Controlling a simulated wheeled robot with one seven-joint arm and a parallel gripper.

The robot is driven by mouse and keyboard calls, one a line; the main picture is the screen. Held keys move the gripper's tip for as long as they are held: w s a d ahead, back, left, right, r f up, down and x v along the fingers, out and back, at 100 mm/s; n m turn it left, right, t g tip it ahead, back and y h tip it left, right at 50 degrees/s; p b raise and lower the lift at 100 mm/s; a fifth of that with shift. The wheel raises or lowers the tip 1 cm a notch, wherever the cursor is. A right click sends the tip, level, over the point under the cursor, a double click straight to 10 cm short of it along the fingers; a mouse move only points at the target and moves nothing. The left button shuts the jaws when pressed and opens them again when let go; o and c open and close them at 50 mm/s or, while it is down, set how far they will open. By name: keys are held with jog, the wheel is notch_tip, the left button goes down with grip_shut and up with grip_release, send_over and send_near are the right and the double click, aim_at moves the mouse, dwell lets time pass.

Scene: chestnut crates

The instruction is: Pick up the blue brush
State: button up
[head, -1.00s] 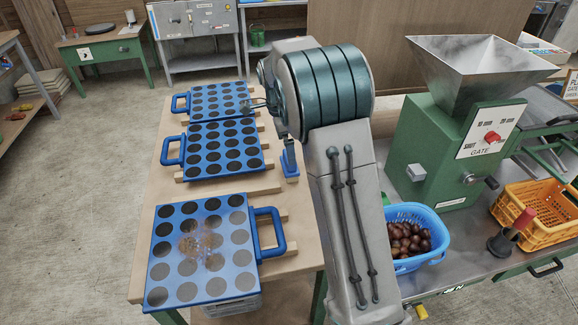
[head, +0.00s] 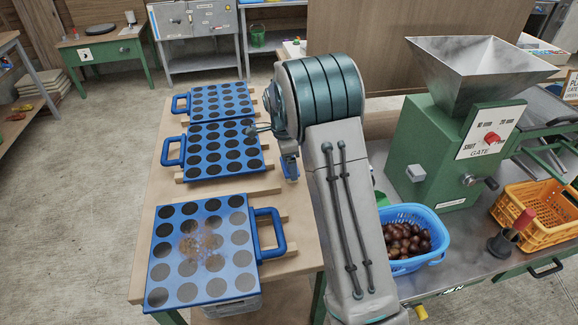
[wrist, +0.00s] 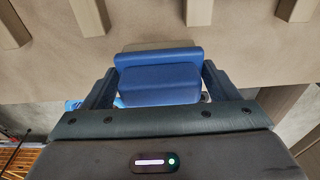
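The blue brush (wrist: 158,80) is in the middle of the wrist view, at the edge of the wooden table top. In the head view a small part of the blue brush (head: 291,171) shows beside my arm. My gripper (wrist: 160,75) has its two dark fingers spread wide, one on each side of the brush. I cannot tell whether either finger touches it. In the head view my gripper is mostly hidden behind my arm.
Blue perforated trays with handles (head: 205,247) lie on the wooden table (head: 147,232) to the left. A blue basket of chestnuts (head: 437,222), a green hopper machine (head: 432,140) and an orange crate (head: 530,228) stand to the right.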

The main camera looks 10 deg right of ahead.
jog(key=shift+c, duration=0.7)
jog(key=shift+r, duration=0.3)
jog(key=r, duration=0.2)
jog(key=d+r, duration=0.1)
jog(key=r, duration=0.1)
jog(key=shift+s, duration=0.15)
jog(key=s+d+r, duration=0.3)
jog(key=d+r, duration=0.3)
jog(key=d, duration=0.4)
jog(key=shift+s+r+b, duration=0.2)
jog(key=shift+s+b, duration=0.15)
jog(key=shift+s, duration=0.05)
jog(key=shift+o, duration=1.1)
jog(key=shift+c, duration=0.5)
